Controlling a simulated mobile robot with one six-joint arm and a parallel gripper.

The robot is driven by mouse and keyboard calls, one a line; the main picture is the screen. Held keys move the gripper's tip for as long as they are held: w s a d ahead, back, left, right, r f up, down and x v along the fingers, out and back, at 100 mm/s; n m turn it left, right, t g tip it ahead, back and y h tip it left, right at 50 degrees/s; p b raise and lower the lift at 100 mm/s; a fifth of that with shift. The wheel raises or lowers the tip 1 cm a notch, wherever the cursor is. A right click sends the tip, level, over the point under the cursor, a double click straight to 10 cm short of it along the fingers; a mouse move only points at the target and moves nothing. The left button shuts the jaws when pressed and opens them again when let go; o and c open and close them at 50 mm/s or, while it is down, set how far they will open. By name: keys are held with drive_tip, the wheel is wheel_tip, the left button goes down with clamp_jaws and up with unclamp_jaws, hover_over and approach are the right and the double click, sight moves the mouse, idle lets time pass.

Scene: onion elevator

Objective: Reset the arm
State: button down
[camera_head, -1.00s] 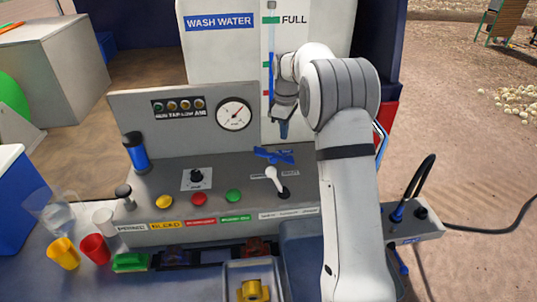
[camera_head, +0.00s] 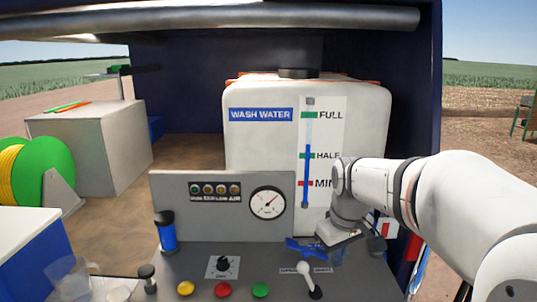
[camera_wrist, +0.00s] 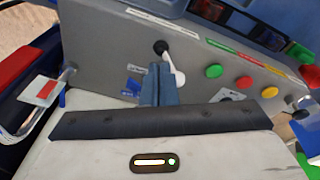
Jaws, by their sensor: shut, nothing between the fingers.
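My arm reaches in from the right in the head view. My gripper (camera_head: 337,256) hangs over the right part of the grey control panel (camera_head: 200,284), in front of the white wash water tank (camera_head: 262,150). In the wrist view the blue fingers (camera_wrist: 159,84) are together with nothing between them. Beyond the fingertips is a white-knobbed lever (camera_wrist: 175,68); it also shows in the head view (camera_head: 306,274). I cannot tell whether the fingers touch the panel.
The panel carries a yellow button (camera_head: 185,288), a red button (camera_head: 223,289), a green button (camera_head: 260,290) and a gauge (camera_head: 267,203). A green reel (camera_head: 38,172) and grey box (camera_head: 97,143) are further left.

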drive_tip(key=s+f+m+b, duration=0.1)
drive_tip(key=s+f+m, duration=0.1)
drive_tip(key=s, duration=0.6)
drive_tip(key=s+f+m+t, duration=0.1)
drive_tip(key=s+f+m, duration=0.2)
drive_tip(key=s, duration=0.5)
drive_tip(key=shift+s+f+b, duration=0.35)
drive_tip(key=shift+f+b, duration=0.05)
drive_tip(key=shift+f, duration=0.05)
